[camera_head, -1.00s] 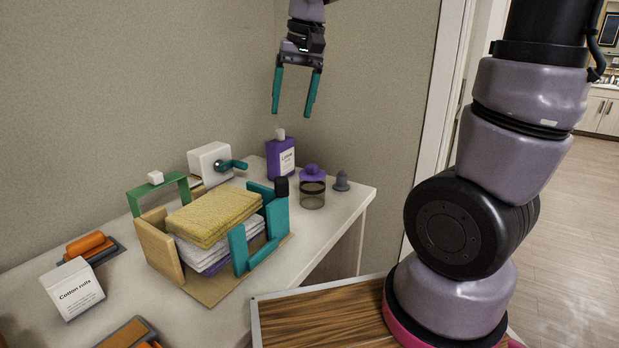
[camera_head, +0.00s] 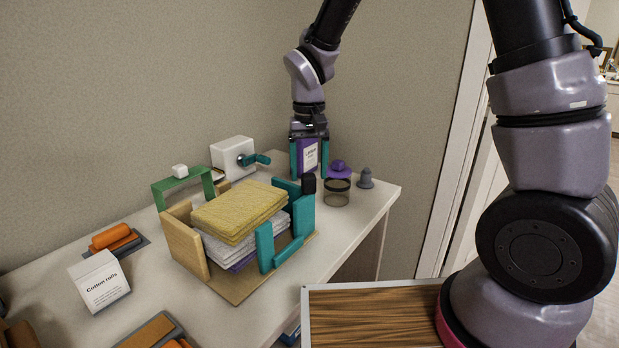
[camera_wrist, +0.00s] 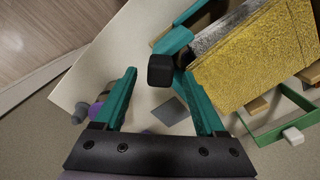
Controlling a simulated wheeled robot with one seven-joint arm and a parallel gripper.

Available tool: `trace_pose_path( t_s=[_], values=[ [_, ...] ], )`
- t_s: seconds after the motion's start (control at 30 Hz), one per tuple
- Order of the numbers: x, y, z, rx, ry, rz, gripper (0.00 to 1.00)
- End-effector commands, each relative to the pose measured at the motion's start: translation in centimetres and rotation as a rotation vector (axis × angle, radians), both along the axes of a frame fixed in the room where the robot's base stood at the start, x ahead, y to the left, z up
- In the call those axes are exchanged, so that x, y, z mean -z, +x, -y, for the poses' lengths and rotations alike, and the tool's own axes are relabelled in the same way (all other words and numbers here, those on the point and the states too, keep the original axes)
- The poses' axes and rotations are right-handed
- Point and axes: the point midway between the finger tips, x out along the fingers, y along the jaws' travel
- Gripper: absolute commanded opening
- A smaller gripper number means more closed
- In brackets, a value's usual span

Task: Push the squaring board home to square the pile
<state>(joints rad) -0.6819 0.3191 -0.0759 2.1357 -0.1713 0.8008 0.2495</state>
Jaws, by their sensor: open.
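The pile (camera_head: 239,212) of yellow, white and purple cloths lies on a tan base between a wooden end board (camera_head: 186,240) and teal boards. The teal squaring board (camera_head: 292,192) with a black knob (camera_head: 309,183) stands at the pile's right; which teal parts belong to it is unclear. The yellow top layer overhangs the paler cloths. My gripper (camera_head: 310,172) points down behind the knob, open and empty, its fingers either side of the lotion bottle in the picture. In the wrist view, the knob (camera_wrist: 161,70) shows between and beyond my gripper's fingertips (camera_wrist: 160,78), apparently untouched.
A lotion bottle (camera_head: 310,153), a clear jar (camera_head: 337,193) and a grey stopper (camera_head: 366,178) stand at the back right. A white box with a teal crank (camera_head: 232,155) and a green frame (camera_head: 182,184) stand behind the pile. A cotton rolls box (camera_head: 100,283) is at left.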

Motion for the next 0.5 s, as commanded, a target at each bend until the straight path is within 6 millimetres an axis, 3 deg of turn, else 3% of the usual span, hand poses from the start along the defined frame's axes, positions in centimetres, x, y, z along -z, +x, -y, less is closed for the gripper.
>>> trace_pose_path(
  t_s=[0.2, 0.5],
  values=[
    [2.1, 0.0, 0.0, 0.001, 0.0, -0.001, 0.72],
    [2.4, 0.0, 0.0, 0.0, 0.001, 0.001, 0.72]
  ],
)
